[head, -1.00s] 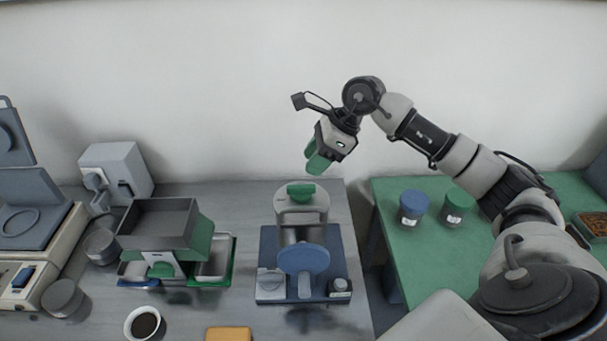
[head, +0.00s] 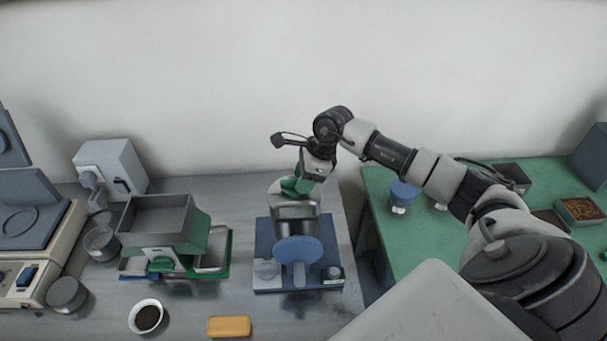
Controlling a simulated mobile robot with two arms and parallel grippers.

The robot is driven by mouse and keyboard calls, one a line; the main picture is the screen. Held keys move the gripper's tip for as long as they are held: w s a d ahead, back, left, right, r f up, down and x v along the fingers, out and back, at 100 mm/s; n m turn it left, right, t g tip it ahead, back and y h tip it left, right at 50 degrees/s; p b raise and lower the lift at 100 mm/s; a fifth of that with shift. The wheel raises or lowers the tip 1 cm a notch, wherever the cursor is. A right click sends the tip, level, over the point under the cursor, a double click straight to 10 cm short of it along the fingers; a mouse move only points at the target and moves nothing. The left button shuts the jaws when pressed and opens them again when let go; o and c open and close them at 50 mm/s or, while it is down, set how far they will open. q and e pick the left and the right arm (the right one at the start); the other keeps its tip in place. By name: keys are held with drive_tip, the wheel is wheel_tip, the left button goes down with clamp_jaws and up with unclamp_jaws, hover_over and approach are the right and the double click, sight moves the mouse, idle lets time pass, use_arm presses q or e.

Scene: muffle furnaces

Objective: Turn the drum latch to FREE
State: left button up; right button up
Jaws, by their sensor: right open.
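The drum device (head: 296,215) stands on a blue base on the grey bench, with a blue round disc (head: 298,250) on its front. A green piece on top of the drum looks like the latch (head: 288,184); it is largely covered by my gripper. My right gripper (head: 304,184) points down at the top of the drum, its green fingers open and right at the latch. I cannot tell whether they touch it. No FREE marking is readable. My left gripper is not in view.
Left of the drum stand a grey hopper (head: 160,218) over green-edged trays and a pale machine (head: 112,168). A white bowl of dark material (head: 147,317) and a yellow block (head: 229,327) lie in front. Right is a green table (head: 410,250) with a blue-lidded jar (head: 402,195).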

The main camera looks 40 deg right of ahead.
drive_tip(key=shift+c, duration=0.3)
clamp_jaws()
